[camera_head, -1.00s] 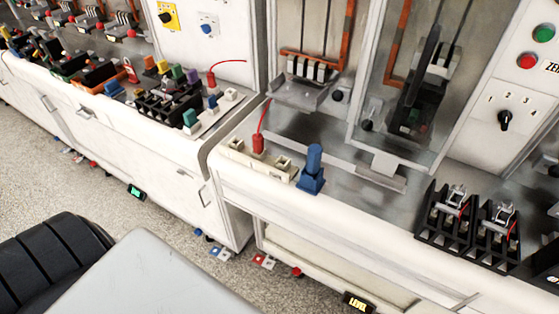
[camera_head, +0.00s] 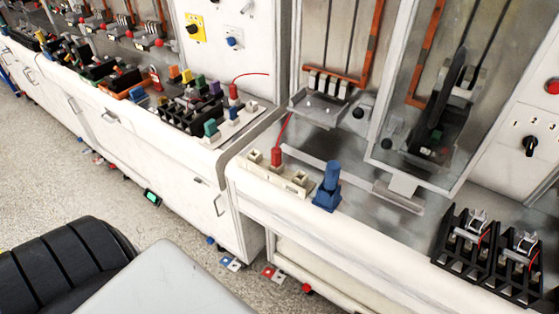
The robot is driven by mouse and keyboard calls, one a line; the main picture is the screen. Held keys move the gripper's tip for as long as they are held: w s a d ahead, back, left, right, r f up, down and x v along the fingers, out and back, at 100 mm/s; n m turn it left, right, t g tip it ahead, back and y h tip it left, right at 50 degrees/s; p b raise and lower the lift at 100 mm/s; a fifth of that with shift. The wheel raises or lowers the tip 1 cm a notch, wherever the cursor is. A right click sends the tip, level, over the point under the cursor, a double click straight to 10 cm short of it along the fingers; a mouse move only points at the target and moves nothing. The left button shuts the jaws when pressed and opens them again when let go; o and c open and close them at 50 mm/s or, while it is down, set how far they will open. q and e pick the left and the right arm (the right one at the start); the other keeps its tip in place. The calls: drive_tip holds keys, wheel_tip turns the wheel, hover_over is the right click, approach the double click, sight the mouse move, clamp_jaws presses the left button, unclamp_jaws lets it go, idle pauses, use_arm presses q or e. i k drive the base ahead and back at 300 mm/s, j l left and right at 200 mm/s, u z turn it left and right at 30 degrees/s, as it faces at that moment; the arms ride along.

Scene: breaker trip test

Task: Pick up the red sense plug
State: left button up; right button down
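A red plug (camera_head: 276,156) with a red wire stands upright in a cream socket strip (camera_head: 296,182) on the front bench. A second red plug (camera_head: 233,91) with a red wire stands at the right end of the left bench, by a white socket block. The frames do not show which one is the sense plug. Neither of my grippers is in view.
A blue plug-like block (camera_head: 328,187) stands just right of the cream strip. Black racks (camera_head: 464,241) holding metal clips sit at the bench's right.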

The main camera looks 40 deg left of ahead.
sight(276, 156)
drive_tip(key=j, duration=0.95)
drive_tip(key=k+j, duration=0.15)
drive_tip(key=j, duration=0.8)
